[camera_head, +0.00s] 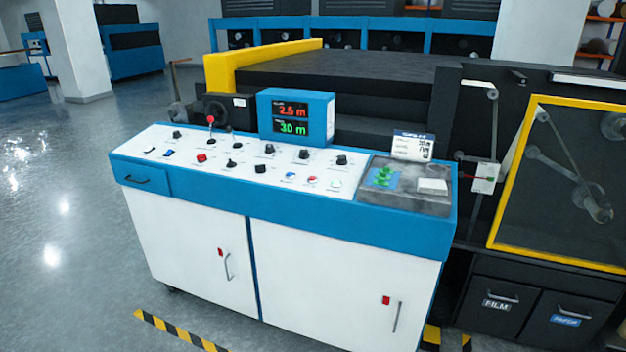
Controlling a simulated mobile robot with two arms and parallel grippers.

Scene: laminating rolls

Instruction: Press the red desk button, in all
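A control desk with a blue frame (280,203) and white top stands in the middle of the view. On its top, a small red button or switch (201,158) sits left of the middle, among black knobs. A second small red and white control (312,180) sits further right, next to a blue one (290,175). A lever with a red ball (211,120) stands at the back left of the desk. I cannot tell from the labels which red control is which. Neither gripper is in view.
A display box (297,116) reading 2.5 m and 3.0 m stands at the desk's back edge. A grey tray (432,205) with green items and a card (412,147) is at the right. A yellow-framed machine panel (560,180) stands right. Floor on the left is clear.

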